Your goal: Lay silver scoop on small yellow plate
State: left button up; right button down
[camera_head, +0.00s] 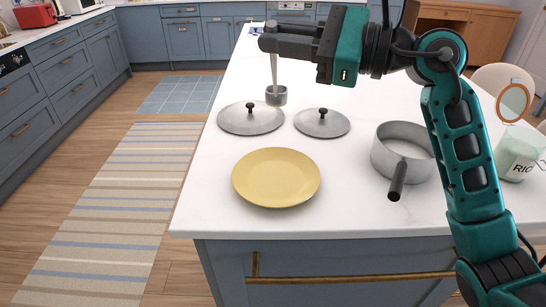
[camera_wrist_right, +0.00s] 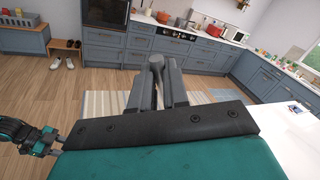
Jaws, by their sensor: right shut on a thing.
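The silver scoop (camera_head: 276,97) hangs upright in the head view, its handle up and its small round cup down. My right gripper (camera_head: 268,41) is shut on the top of the handle; the handle end also shows between the fingers in the right wrist view (camera_wrist_right: 155,62). The cup shows just behind the left pot lid; its exact height over the counter is hard to tell. The small yellow plate (camera_head: 276,178) lies empty near the counter's front edge, nearer than the scoop. In the right wrist view, my left gripper (camera_wrist_right: 54,143) shows small at the left, its jaws unclear.
Two grey lids with black knobs, left (camera_head: 251,118) and right (camera_head: 322,123), lie between scoop and plate. A grey saucepan (camera_head: 392,155) with a dark handle stands right of the plate. A rice container (camera_head: 517,153) is at far right. White counter (camera_head: 222,215) around the plate is clear.

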notch_tip(320, 180, down, 18)
jog(key=shift+f+b, duration=0.2)
jog(key=shift+b, duration=0.2)
jog(key=shift+f, duration=0.1)
jog(key=shift+f+b, duration=0.1)
jog(key=shift+b, duration=0.2)
jog(key=c, duration=1.1)
grip_release()
jog(key=b+v, duration=0.1)
jog(key=v, duration=0.6)
jog(key=shift+s+d+r, duration=0.1)
jog(key=shift+d+r, duration=0.1)
jog(key=shift+d, duration=0.1)
